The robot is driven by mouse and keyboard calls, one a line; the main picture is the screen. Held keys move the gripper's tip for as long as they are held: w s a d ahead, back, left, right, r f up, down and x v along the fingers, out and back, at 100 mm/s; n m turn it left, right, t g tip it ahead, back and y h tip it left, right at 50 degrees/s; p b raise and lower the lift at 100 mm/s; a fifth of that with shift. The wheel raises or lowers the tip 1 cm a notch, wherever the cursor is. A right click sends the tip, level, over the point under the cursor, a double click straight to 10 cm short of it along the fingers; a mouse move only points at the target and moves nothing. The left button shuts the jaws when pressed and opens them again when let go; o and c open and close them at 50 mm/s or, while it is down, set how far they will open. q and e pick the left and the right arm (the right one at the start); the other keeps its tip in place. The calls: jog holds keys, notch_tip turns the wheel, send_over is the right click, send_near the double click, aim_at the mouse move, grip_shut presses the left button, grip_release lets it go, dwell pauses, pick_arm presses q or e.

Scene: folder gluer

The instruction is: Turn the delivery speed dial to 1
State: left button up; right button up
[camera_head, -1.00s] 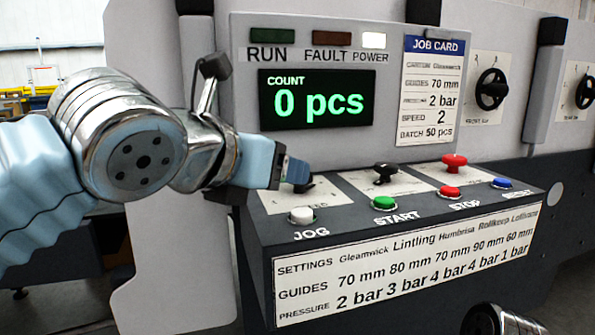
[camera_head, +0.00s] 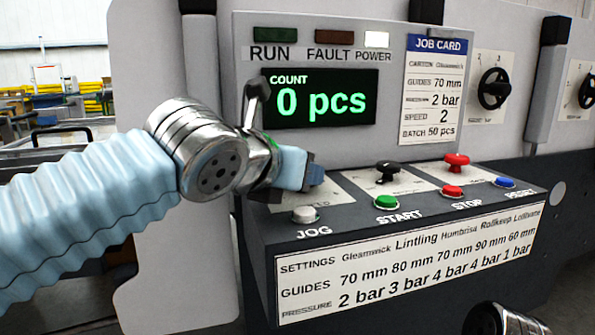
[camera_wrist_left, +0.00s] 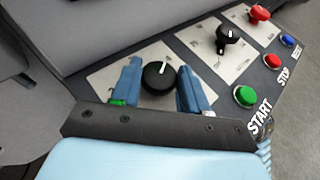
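A round black dial (camera_wrist_left: 159,77) with a white pointer line sits on a pale label plate at the panel's left end. In the left wrist view the line points up and slightly right. My left gripper (camera_wrist_left: 160,68) is open, one blue finger on each side of the dial; I cannot tell whether either finger touches it. In the head view my left gripper (camera_head: 314,175) hides this dial and covers part of its label. A second black dial (camera_head: 387,172), with its own plate, is to the right. My right gripper is out of view.
The white JOG button (camera_head: 305,214) is just below the left gripper. The green START (camera_head: 386,202), red STOP (camera_head: 452,192) and blue RESET (camera_head: 504,182) buttons line the front edge. A red knob (camera_head: 456,162) stands behind. The job card (camera_head: 433,90) reads speed 2.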

pick_arm(q)
jog(key=shift+c, duration=0.9)
jog(key=shift+n+y, duration=0.3)
jog(key=shift+d+r+n+t+y+p, duration=0.1)
jog(key=shift+n+t+y+p, duration=0.15)
jog(key=shift+n+y, duration=0.2)
jog(key=shift+d+n+t+y+p, duration=0.1)
jog(key=shift+n+t+y, duration=0.25)
jog(key=shift+n+y, duration=0.1)
jog(key=n+y, duration=0.1)
jog(key=n+y+p, duration=0.1)
jog(key=n+y, duration=0.2)
jog(key=y, duration=0.1)
jog(key=shift+d+n+p, duration=0.3)
jog(key=shift+d+p, duration=0.05)
jog(key=n+y, duration=0.1)
jog(key=y, duration=0.1)
jog(key=n+g+y, duration=0.1)
jog(key=n, duration=0.1)
jog(key=n+y, duration=0.1)
jog(key=y, duration=0.1)
jog(key=shift+d+n+g+y, duration=0.3)
jog(key=n+g+y, duration=0.2)
jog(key=n+y, duration=0.1)
jog(key=n+g+y, duration=0.1)
jog(key=n+g, duration=0.1)
jog(key=shift+w+d, duration=0.15)
jog(key=shift+w, duration=0.1)
jog(key=shift+n+g+y, duration=0.4)
